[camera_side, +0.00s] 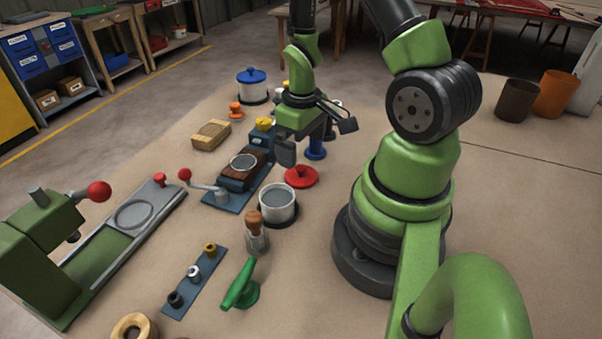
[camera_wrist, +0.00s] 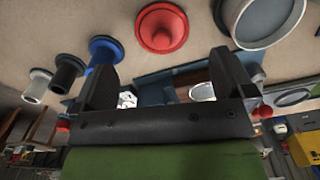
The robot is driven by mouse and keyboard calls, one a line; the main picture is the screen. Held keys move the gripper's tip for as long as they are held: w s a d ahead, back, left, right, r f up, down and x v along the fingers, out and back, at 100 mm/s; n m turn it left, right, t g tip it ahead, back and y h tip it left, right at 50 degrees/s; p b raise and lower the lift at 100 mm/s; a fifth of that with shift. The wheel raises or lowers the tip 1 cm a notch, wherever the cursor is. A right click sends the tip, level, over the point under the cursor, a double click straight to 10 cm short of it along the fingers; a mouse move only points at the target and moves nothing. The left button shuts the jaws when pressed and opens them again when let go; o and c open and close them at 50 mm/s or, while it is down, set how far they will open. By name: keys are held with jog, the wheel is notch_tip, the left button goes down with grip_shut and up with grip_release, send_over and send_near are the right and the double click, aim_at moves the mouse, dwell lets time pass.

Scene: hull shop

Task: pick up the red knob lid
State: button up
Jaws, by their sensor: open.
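In the wrist view the red lid (camera_wrist: 162,27) shows whole near the top middle, a round disc with a raised knob. My gripper (camera_side: 307,141) is above the surface, over the area just behind the lid. In the wrist view its two dark fingers (camera_wrist: 166,85) are spread wide with nothing between them, and the lid is apart from them.
A grey open pot (camera_side: 278,205) stands close to the lid. A blue flanged part (camera_side: 316,150) stands behind it. A vice with a dark wooden block (camera_side: 241,174) lies to the left. A wooden-handled tool (camera_side: 256,228) and a green handle (camera_side: 241,285) are nearer.

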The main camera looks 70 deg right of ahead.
aim_at(299, 166)
jog(key=shift+w+a+f, duration=0.1)
jog(key=shift+w+f, duration=0.05)
jog(key=shift+f, duration=1.5)
jog(key=shift+w+f, duration=0.1)
jog(key=shift+f, duration=1.5)
jog(key=c, duration=0.9)
